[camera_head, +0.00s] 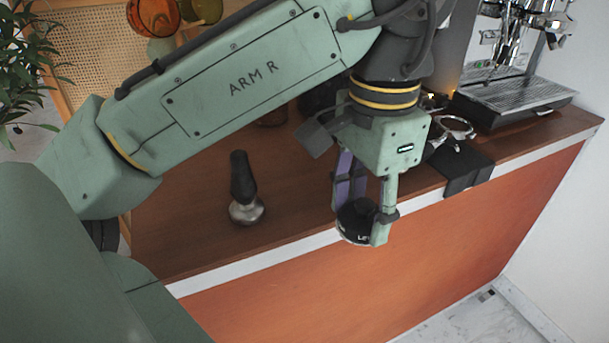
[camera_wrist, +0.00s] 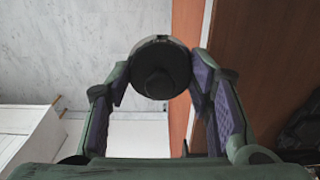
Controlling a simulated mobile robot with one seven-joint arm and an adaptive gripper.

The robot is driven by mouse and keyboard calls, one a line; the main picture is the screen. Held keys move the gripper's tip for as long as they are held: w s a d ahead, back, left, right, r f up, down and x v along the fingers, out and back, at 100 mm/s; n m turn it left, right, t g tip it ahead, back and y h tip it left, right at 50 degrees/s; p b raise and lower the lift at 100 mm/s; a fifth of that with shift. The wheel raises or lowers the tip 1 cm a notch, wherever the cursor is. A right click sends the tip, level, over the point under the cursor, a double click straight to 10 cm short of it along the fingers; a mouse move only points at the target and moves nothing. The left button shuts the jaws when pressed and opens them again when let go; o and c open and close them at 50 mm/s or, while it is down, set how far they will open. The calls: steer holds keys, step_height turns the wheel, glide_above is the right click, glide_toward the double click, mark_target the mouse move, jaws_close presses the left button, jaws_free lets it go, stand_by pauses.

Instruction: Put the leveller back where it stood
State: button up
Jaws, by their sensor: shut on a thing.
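The leveller (camera_head: 356,227) is a round black puck with a knob on top and pale lettering on its side. My gripper (camera_head: 363,205) is shut on it, one finger on each side. In the head view it shows in front of the counter's pale front edge; its exact height above the counter is hard to tell. In the wrist view the leveller (camera_wrist: 160,66) sits between the fingertips of my gripper (camera_wrist: 161,80), with floor and the counter edge behind it. Part of the leveller is hidden by a finger in the head view.
A tamper (camera_head: 243,190) with a black handle stands on the wooden counter (camera_head: 190,240) to the left. A portafilter (camera_head: 454,130) rests on a black stand (camera_head: 463,170) to the right, with an espresso machine (camera_head: 515,95) behind. The counter between tamper and gripper is clear.

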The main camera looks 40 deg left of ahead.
steer(key=w+a, duration=0.1)
steer(key=a, duration=0.3)
steer(key=w+a+p, duration=0.1)
steer(key=w+a, duration=0.1)
steer(key=a, duration=0.2)
steer(key=w+a+f+p, duration=0.1)
steer(key=w+a, duration=0.1)
steer(key=a, duration=0.2)
steer(key=shift+a, duration=0.3)
steer(key=shift+a+f, duration=0.15)
steer(key=shift+f, duration=1.75)
steer(key=shift+f, duration=0.15)
steer(key=o, duration=1.3)
